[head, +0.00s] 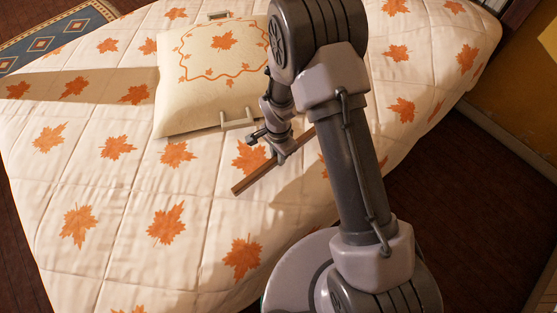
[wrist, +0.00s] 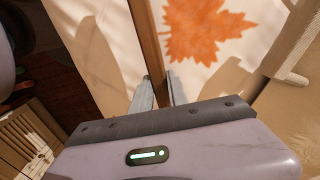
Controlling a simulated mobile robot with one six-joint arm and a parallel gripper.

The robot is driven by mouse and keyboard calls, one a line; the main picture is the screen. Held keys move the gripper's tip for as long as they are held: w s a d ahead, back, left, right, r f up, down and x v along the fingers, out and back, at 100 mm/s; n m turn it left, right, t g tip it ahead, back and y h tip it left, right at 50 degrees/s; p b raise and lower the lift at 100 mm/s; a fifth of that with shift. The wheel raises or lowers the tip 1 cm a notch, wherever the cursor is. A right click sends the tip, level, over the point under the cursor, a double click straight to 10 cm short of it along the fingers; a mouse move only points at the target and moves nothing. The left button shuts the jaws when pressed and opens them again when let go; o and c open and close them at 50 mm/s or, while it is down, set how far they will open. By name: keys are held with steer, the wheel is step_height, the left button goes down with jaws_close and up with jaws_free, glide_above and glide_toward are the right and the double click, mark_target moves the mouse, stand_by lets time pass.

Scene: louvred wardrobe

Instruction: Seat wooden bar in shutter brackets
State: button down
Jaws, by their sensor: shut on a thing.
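A brown wooden bar (head: 252,178) shows in the head view, slanting above the quilt. My gripper (head: 281,152) is shut on it, partway along its length. In the wrist view the bar (wrist: 148,35) runs up from between the fingertips (wrist: 159,84) of my gripper. A cream bracket-like piece (head: 237,120) sits at the near edge of the cushion, left of my gripper and apart from the bar. A similar piece (head: 218,14) shows at the cushion's far edge. I cannot tell for sure whether these are the shutter brackets. My arm hides part of the bar's far side.
The bar is over a bed (head: 115,180) with a white leaf-patterned quilt. A cream cushion (head: 195,85) with leaf embroidery lies beyond my gripper. The quilt to the left is clear. A slatted panel (wrist: 22,135) shows at the wrist view's lower left. A patterned rug (head: 50,45) lies far left.

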step_height(320, 180, down, 2)
steer(key=shift+f, duration=0.1)
steer(key=shift+f+b, duration=0.2)
steer(key=shift+b, duration=0.25)
steer(key=c, duration=1.3)
jaws_free()
steer(key=shift+r, duration=0.15)
